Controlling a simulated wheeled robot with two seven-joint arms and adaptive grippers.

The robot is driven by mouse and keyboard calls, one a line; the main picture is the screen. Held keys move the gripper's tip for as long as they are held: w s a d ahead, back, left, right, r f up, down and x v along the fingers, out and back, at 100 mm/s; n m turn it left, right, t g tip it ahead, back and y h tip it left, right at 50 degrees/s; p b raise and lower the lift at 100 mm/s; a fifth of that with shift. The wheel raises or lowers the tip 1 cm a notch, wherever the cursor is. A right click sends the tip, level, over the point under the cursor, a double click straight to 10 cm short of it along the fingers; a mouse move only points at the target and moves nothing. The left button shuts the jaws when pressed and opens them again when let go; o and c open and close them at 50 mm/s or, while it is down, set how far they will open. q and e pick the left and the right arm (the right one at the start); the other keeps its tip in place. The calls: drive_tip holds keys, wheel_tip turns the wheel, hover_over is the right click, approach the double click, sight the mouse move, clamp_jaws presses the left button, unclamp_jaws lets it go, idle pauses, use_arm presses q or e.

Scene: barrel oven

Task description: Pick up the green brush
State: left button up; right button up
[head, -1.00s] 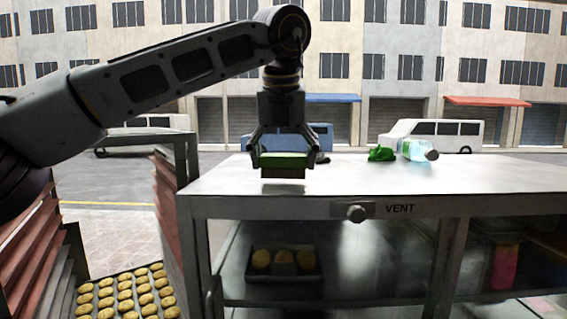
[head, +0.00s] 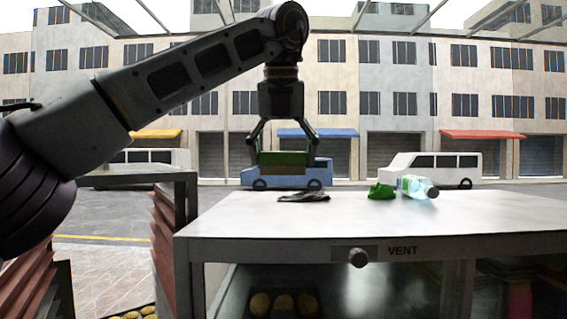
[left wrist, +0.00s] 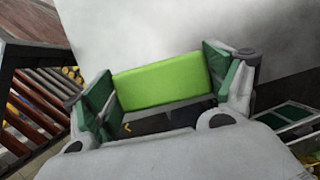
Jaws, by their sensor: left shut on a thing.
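The green brush (head: 283,158) has a green back and a brown lower part. It is between the fingers of my left gripper (head: 284,161), held up above the back left of the metal table top. In the left wrist view the brush's bright green back (left wrist: 162,83) spans between the two green-padded fingers of the left gripper (left wrist: 165,90). The gripper is shut on it. My right gripper is in neither view.
The metal oven top (head: 350,218) holds a dark cloth (head: 304,197), a crumpled green item (head: 381,191) and a clear bottle (head: 417,187) lying down. Several baked rolls (head: 284,303) lie below. Racks stand at left.

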use_arm(q)
drive_tip(key=shift+r, duration=0.1)
idle(0.4)
drive_tip(key=o, duration=0.5)
drive_tip(key=c, duration=0.4)
drive_tip(key=shift+o, duration=0.2)
